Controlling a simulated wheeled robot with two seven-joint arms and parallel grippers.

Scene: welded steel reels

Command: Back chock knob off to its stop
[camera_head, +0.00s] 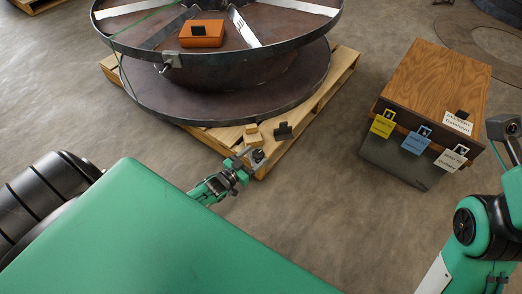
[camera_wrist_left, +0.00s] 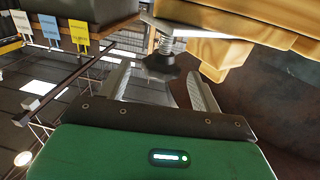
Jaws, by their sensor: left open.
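The chock knob (camera_wrist_left: 160,64) is dark, with a spring and threaded stem above it in the left wrist view. It sits by a metal plate against the yellowish wooden chock (camera_wrist_left: 218,50). In the head view the knob (camera_head: 258,155) is a small dark piece at the pallet's near corner. My left gripper (camera_head: 246,161) is at that corner. In the left wrist view its two fingers (camera_wrist_left: 160,84) are apart, with the knob between their tips; I see no clear contact. At the head view's right edge, part of my right arm shows, but its jaws are not clear.
A large steel reel (camera_head: 200,95) stands on a wooden pallet (camera_head: 345,68), with an orange box (camera_head: 201,34) on it. A small wooden block (camera_head: 252,134) and a dark bracket (camera_head: 283,130) lie near the corner. A wooden-topped cabinet (camera_head: 435,75) with yellow, blue and white tags stands right. Floor between is clear.

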